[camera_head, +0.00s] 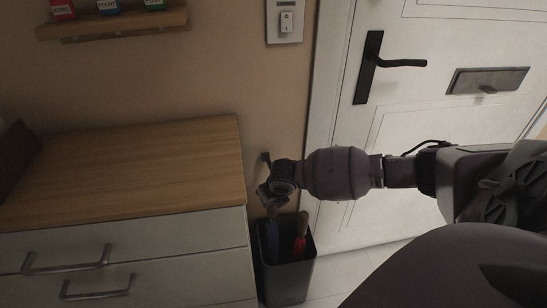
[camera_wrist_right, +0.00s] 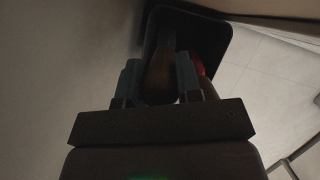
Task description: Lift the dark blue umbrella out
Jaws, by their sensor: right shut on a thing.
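The dark blue umbrella (camera_head: 272,240) stands in the black bin (camera_head: 287,285), on the left side of it. Its brown handle (camera_wrist_right: 158,76) shows between the fingers in the right wrist view. My right gripper (camera_head: 268,196) is above the bin, pointing down, and is shut on this handle; it also shows in the right wrist view (camera_wrist_right: 159,80). The lower part of the umbrella is hidden in the bin. My left gripper is not in view.
A red umbrella (camera_head: 300,243) with a wooden handle stands in the same bin, close to the right finger. A chest of drawers with a wooden top (camera_head: 130,160) is left of the bin. A white door (camera_head: 415,130) is behind my right arm.

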